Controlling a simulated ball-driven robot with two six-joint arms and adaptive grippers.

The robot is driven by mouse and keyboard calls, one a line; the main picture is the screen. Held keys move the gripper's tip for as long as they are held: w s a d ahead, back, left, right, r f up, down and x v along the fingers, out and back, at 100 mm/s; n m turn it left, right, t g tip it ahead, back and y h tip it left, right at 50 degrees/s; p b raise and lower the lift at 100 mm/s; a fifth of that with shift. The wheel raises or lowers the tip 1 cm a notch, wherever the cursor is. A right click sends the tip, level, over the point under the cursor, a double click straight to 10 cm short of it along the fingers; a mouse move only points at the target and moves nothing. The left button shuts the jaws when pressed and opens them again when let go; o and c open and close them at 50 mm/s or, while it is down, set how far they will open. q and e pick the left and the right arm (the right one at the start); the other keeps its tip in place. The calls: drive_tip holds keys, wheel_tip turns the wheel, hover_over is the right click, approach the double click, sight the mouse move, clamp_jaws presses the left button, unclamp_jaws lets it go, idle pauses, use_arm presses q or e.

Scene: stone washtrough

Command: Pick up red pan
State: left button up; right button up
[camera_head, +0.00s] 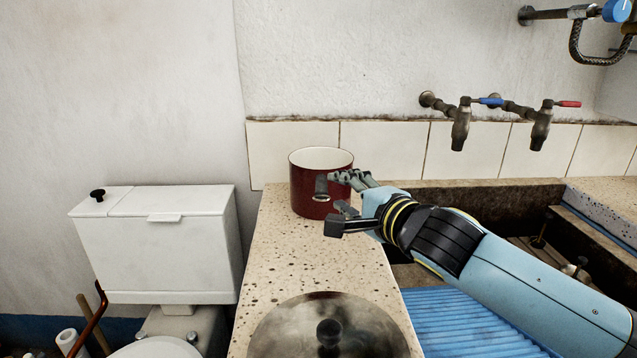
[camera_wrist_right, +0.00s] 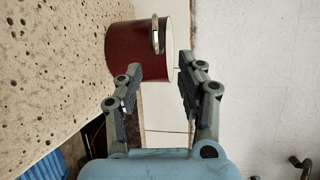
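The red pan (camera_head: 306,203), dark red with a pale inside, stands upright on the speckled stone counter (camera_head: 290,262) near the tiled wall. My right gripper (camera_head: 327,206) is open at the pan's right front side, hiding part of its wall. In the right wrist view, the pan (camera_wrist_right: 130,48) is ahead of the open, empty fingers (camera_wrist_right: 160,70). One finger overlaps the pan's wall and the other is beyond its rim. A metal loop handle (camera_wrist_right: 155,34) shows on the pan. I cannot tell whether a finger touches it. My left gripper is not in view.
A round lid with a dark knob (camera_head: 329,334) lies on the counter in front. The stone trough (camera_head: 500,200) is at right, with a blue ribbed surface (camera_head: 465,320) beside the counter. Taps (camera_head: 461,125) project from the wall. A white cistern (camera_head: 160,250) stands left.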

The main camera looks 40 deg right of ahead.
sight(321, 178)
drive_tip(key=w, duration=0.3)
drive_tip(key=w+f, duration=0.1)
drive_tip(key=w, duration=0.1)
drive_tip(key=w+d, duration=0.1)
drive_tip(key=w, duration=0.2)
drive_tip(key=shift+w+d+f+p, duration=0.1)
drive_tip(key=shift+w+f+p, duration=0.1)
drive_tip(key=shift+w+p, duration=0.2)
drive_tip(key=shift+w, duration=0.1)
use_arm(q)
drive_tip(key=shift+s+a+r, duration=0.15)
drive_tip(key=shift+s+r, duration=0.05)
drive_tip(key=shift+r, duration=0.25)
use_arm(e)
clamp_jaws()
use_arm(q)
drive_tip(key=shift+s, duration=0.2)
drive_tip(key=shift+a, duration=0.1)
